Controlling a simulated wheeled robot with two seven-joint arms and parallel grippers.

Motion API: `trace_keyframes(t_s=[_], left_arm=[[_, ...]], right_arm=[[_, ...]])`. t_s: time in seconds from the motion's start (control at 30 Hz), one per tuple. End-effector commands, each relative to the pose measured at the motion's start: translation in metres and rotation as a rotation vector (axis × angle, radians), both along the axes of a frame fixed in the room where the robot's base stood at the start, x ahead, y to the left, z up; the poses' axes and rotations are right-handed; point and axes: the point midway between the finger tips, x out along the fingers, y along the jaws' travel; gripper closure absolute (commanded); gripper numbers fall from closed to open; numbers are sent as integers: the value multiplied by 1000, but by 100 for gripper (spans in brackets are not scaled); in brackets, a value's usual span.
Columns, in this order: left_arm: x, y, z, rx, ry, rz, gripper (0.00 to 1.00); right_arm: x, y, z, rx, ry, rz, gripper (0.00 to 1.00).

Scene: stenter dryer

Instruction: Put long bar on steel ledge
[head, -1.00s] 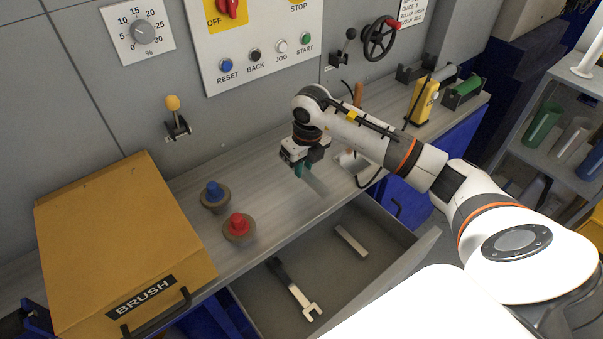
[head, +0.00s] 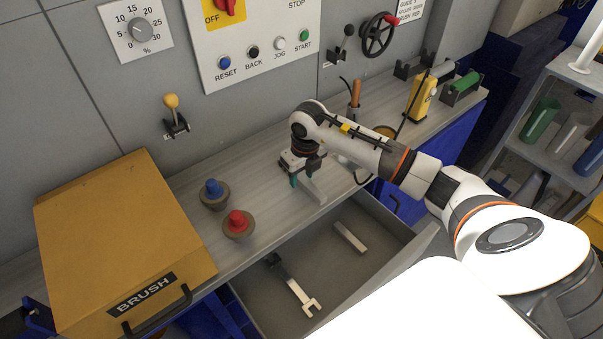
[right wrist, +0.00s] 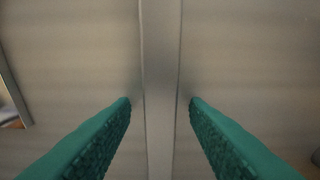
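A long bar (head: 315,192), pale grey metal, lies on the steel ledge (head: 262,180) near its front edge, just above the open drawer. My right gripper (head: 302,178) is over the bar, teal fingers pointing down. In the right wrist view the bar (right wrist: 161,90) runs straight between the two fingertips (right wrist: 160,103), with a narrow gap on each side, so the gripper is open around it. The gripper hides part of the bar in the head view. My left gripper is not in view.
The open drawer (head: 372,282) below the ledge holds a wrench (head: 295,287) and a short pale bar (head: 350,237). A blue knob (head: 213,194) and a red knob (head: 238,224) stand left of the gripper. A yellow BRUSH box (head: 115,235) is farther left. A yellow device (head: 420,98) stands right.

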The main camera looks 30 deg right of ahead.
Motion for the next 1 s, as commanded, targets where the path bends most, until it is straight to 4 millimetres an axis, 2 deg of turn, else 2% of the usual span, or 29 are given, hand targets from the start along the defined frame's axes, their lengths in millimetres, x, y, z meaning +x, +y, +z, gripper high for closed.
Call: trace_keyframes(t_s=[0.27, 0.7, 0.83, 1.0], left_arm=[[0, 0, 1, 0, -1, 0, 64], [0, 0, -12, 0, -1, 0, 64], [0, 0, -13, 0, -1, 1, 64], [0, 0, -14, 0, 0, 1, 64]], right_arm=[[0, 0, 9, -1, -2, 0, 59], [-11, -1, 96, -2, -4, 0, 59], [-13, -1, 113, 0, -2, 1, 59], [-14, -1, 122, 0, 0, 0, 59]])
